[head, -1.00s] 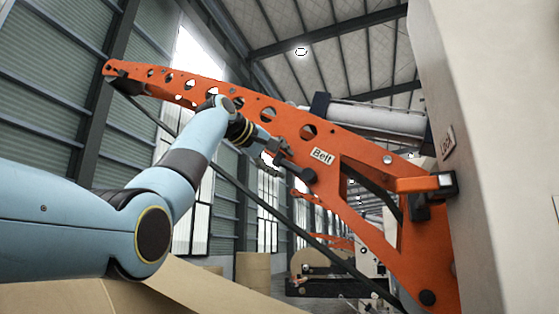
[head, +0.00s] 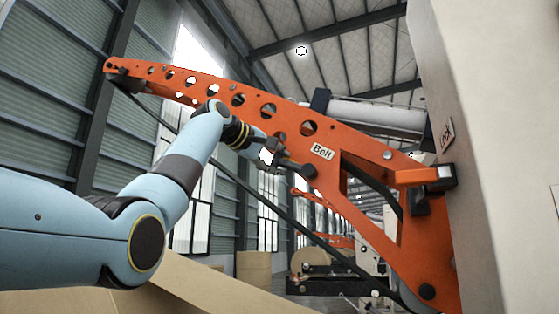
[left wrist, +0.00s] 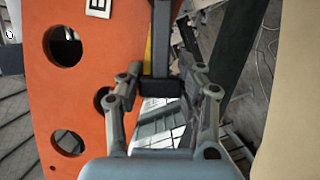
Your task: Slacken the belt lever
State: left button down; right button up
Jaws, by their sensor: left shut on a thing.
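The belt lever (head: 297,166) is a short dark bar on the orange arm (head: 372,160), just under the white "Belt" label (head: 322,151). It runs from its round dark pivot end up and left to my left gripper (head: 276,156). My left gripper is shut on the lever near its free end. In the left wrist view the lever (left wrist: 161,45) comes down from the top edge, and its black end block (left wrist: 160,88) sits between the fingers of the left gripper (left wrist: 160,80). My right gripper is not in view.
A red-and-white "Lock" label (head: 447,135) is on the pale machine column (head: 490,130) at the right. An orange block with a dark end (head: 418,177) sits beside it. A dark belt (head: 262,190) runs diagonally below the arm.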

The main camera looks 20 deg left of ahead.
pick_arm(q)
notch_tip(320, 180, down, 9)
jog(key=n+t+h+b, duration=0.1)
jog(key=n+t+b, duration=0.2)
jog(key=n, duration=0.8)
jog(key=shift+d+n+t, duration=0.3)
jog(key=shift+d+t, duration=0.15)
jog(key=shift+t, duration=0.15)
jog(key=shift+f, duration=0.1)
jog(key=c, duration=0.8)
grip_release()
jog(key=shift+s, duration=0.1)
jog(key=v, duration=1.2)
